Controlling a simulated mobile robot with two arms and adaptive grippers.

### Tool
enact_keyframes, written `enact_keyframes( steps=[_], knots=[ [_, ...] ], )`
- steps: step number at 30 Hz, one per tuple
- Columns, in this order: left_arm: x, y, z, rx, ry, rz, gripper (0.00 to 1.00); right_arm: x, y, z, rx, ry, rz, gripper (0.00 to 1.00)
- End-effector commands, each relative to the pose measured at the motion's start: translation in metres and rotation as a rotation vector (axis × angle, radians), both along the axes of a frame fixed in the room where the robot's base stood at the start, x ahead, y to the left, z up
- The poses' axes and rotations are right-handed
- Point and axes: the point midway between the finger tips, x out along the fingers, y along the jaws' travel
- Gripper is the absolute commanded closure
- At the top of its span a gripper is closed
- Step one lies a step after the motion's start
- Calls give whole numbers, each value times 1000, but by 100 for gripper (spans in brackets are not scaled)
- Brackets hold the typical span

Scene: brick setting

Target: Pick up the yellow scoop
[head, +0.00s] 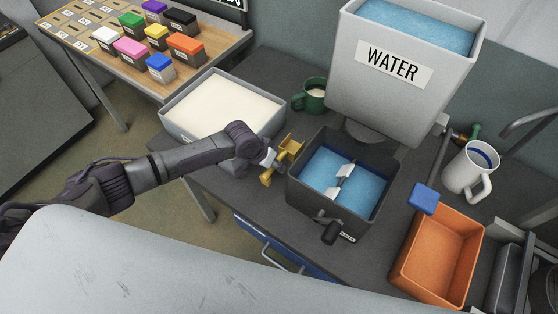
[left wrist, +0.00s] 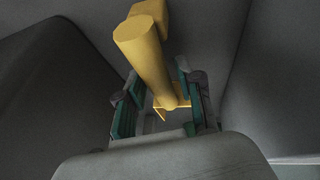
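The yellow scoop (head: 290,147) is between the white-filled tray and the dark water box, with its yellow end piece pointing down and toward the front. My left gripper (head: 271,158) reaches it from the left and partly covers it. In the left wrist view, the scoop (left wrist: 147,58) extends between the two green-padded fingers of my left gripper (left wrist: 160,108). The fingers are spread, with a visible gap between the scoop and the left pad. I cannot tell what the scoop rests on. My right gripper is in neither view.
A grey tray (head: 180,130) of white material sits left of the scoop. The dark box (head: 345,216) of blue water with a paddle stands close on its right. A green mug (head: 314,97) is behind. The water tank (head: 385,95) and an orange bin (head: 447,280) are farther right.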

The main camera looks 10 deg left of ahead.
Motion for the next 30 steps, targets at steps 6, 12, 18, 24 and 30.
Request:
enact_keyframes(
  steps=[6,12,18,24,30],
  knots=[
    [0,0,0,0,0,0,100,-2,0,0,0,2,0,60],
    [0,0,0,0,0,0,100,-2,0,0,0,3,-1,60],
    [1,0,12,-2,-3,0,100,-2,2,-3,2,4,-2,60],
    [1,0,51,-2,-6,-1,100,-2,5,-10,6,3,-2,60],
    [1,0,86,-1,-4,0,100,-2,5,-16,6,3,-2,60]
  ],
)
